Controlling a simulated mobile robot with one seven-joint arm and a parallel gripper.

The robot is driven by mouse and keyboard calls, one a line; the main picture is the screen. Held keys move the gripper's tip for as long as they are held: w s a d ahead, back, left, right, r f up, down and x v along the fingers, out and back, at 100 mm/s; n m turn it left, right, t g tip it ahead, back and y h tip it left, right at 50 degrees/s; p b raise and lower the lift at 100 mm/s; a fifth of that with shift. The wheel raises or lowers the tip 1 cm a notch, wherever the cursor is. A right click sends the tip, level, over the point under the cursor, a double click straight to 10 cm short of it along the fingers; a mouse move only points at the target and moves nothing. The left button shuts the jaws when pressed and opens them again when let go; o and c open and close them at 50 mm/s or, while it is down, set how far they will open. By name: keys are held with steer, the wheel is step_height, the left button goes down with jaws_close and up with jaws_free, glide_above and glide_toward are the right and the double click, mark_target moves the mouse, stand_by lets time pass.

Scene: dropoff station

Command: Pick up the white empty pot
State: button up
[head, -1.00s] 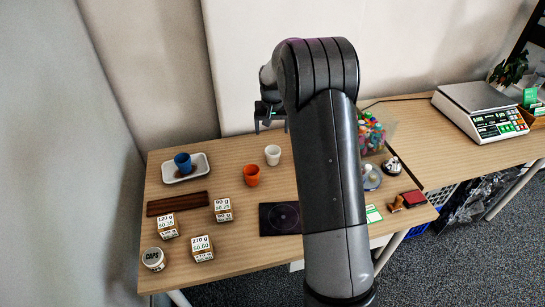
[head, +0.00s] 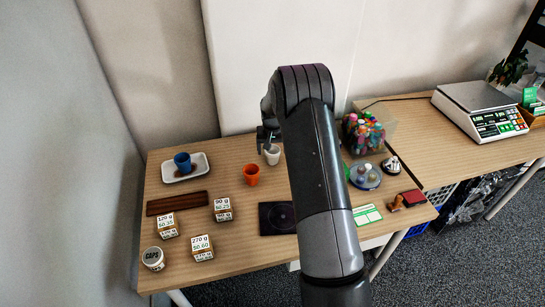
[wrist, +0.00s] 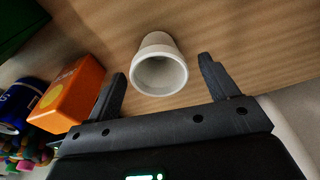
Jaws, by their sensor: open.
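The white pot (head: 273,157) stands upright on the table near its back edge, with its top partly covered by my gripper (head: 267,141) in the head view. In the wrist view the white pot (wrist: 158,67) shows its open, empty mouth towards the camera. My gripper (wrist: 162,66) is open, one finger to each side of the pot with visible gaps. The fingers do not appear to touch it.
An orange pot (head: 251,174) stands just left of the white one. A blue pot (head: 182,162) sits in a white tray (head: 203,170). In the wrist view an orange box (wrist: 68,96) and a blue can (wrist: 14,108) lie beyond the left finger.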

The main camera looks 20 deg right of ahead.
step_height(320, 180, down, 3)
steer(key=shift+w+r, duration=0.1)
steer(key=c, duration=1.1)
